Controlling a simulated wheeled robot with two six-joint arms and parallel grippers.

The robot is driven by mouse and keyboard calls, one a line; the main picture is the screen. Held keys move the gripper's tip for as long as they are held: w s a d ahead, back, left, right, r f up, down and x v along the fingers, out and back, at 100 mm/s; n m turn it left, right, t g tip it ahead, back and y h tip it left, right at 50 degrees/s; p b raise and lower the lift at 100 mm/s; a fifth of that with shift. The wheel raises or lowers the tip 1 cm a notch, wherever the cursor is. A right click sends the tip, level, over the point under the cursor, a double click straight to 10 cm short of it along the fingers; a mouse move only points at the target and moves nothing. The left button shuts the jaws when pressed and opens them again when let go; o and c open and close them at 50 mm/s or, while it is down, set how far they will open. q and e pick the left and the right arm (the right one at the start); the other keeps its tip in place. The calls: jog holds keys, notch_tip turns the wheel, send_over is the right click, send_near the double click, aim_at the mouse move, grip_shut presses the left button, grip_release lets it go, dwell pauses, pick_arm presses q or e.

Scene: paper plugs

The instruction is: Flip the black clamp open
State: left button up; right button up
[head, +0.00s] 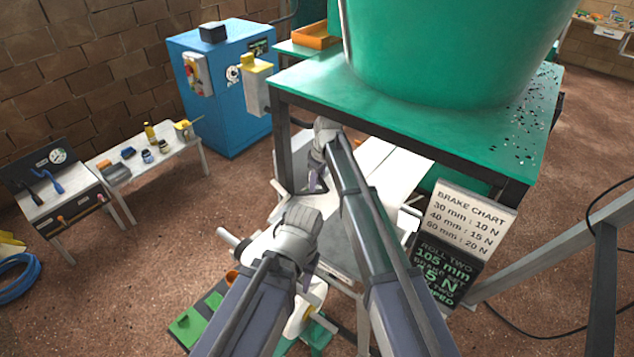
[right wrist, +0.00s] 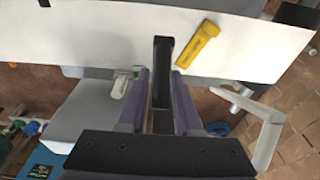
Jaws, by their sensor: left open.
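A dark upright bar, which looks like the black clamp (right wrist: 162,62), stands over the edge of a white paper sheet (right wrist: 110,45) in the right wrist view. The purple fingers of my right gripper (right wrist: 161,88) are apart on either side of it, with a visible gap at the left finger. In the head view my right gripper (head: 317,180) is under the green table, and the clamp cannot be made out there. My left gripper (head: 308,278) is open, lower and nearer, beside the white machine; its fingertips are partly hidden by my wrist.
A yellow piece (right wrist: 197,45) lies on the paper close right of the bar. A green table (head: 420,115) with a large green bin overhangs my right arm. A brake chart sign (head: 470,215) stands to the right. Open floor (head: 180,230) lies to the left.

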jog(key=shift+o, duration=1.2)
jog(key=shift+f, duration=0.1)
